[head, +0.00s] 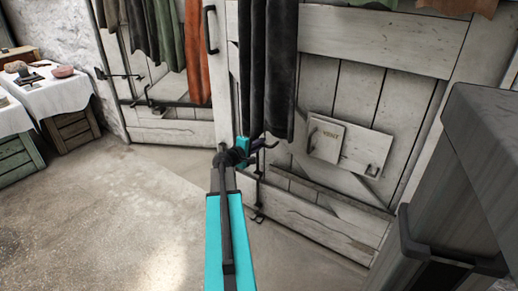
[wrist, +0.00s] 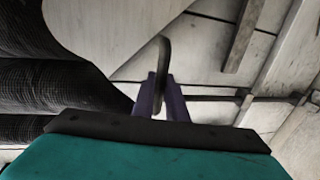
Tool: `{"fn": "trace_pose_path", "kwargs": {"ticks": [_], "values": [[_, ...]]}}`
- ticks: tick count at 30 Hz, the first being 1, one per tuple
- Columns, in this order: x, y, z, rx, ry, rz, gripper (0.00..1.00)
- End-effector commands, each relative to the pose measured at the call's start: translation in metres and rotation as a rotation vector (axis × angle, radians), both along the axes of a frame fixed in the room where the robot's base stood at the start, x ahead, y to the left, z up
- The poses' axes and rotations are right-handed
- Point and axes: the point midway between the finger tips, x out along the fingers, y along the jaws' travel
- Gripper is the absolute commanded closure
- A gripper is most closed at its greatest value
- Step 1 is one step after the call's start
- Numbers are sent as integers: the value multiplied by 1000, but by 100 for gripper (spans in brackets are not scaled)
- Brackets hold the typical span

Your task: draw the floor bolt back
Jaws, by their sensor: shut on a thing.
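The floor bolt (head: 260,190) is a thin dark upright rod low on the near edge of the right-hand pale plank door (head: 352,85). Its foot is close to the floor; I cannot tell whether the tip sits in a hole. My gripper (head: 259,142) is at the bolt's top, just under the dark hanging cloth. In the wrist view my purple fingers (wrist: 161,97) are shut on the bolt's dark curved handle (wrist: 163,58), which sticks out beyond them.
Dark cloth (head: 268,70) hangs close above my gripper and fills the wrist view's left side. Another door (head: 165,130) with hung clothes stands at left, beside a cloth-covered table (head: 60,92). The floor (head: 110,220) at left is clear.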

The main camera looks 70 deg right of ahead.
Motion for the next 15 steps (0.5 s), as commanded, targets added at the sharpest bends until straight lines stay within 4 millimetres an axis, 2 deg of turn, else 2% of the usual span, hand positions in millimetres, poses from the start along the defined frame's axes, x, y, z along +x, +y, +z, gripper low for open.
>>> {"fn": "trace_pose_path", "kwargs": {"ticks": [1,4,15], "values": [[0,0,16,-7,3,1,100],[0,0,29,-8,3,2,100],[1,-1,34,-8,5,4,100]]}}
